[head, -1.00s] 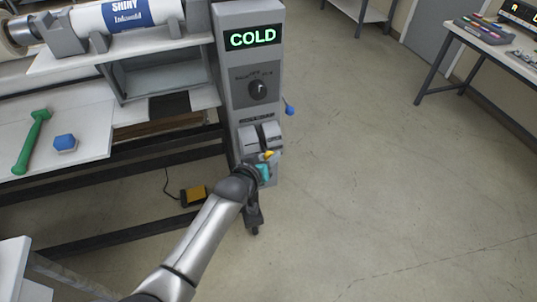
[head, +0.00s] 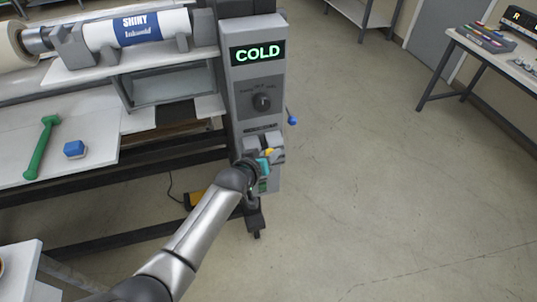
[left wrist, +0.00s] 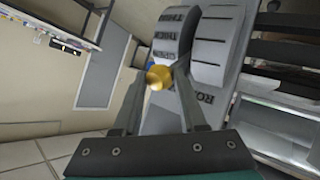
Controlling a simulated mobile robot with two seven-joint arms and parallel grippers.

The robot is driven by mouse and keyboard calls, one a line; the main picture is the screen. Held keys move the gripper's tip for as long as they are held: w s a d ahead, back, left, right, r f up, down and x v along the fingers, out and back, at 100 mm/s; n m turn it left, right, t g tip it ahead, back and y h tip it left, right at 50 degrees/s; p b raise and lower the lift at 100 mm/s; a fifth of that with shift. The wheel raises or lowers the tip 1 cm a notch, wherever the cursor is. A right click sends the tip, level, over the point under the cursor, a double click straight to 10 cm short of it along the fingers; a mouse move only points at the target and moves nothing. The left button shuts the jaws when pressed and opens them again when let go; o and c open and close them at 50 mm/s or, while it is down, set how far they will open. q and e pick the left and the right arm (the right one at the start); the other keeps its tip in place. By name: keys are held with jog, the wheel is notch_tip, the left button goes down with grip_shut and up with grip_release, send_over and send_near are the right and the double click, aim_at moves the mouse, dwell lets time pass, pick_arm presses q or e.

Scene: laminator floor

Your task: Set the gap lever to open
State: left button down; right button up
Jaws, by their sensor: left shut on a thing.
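The gap lever's yellow ball knob (head: 269,153) is low on the front of the grey control column (head: 241,88), in front of two curved scale drums. My left gripper (head: 265,160) is at this knob, and its teal body and wrist hide part of the column. In the left wrist view the golden knob (left wrist: 158,77) sits between the fingertips, which are shut on it. Beside it is a drum with printed words (left wrist: 172,38), and another drum with tick lines (left wrist: 215,45) is to the right. The words are upside down and hard to read. My right gripper is not in view.
A lever with a blue knob (head: 292,120) sticks out from the column's right side. Above are a dial (head: 262,102) and a green COLD display (head: 258,53).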

pick_arm(q)
jog(key=shift+w+r, duration=0.3)
jog(key=shift+r, duration=0.15)
jog(key=c, duration=0.9)
grip_release()
jog(key=shift+a, duration=0.1)
jog(key=o, duration=0.4)
jog(key=shift+f, duration=0.2)
jog(key=shift+o, duration=0.2)
jog(key=shift+s, duration=0.15)
jog(key=shift+f, duration=0.1)
jog(key=shift+s, duration=0.15)
jog(key=shift+s+a+r+p, duration=0.2)
jog(key=shift+s+r+p, duration=0.15)
jog(key=shift+s, duration=0.15)
jog(key=p+v, duration=0.1)
jog(key=v, duration=1.2)
jog(key=shift+s+a+r+p, duration=0.15)
jog(key=shift+s+r+p, duration=0.15)
jog(key=shift+p, duration=0.1)
jog(key=shift+f, duration=0.1)
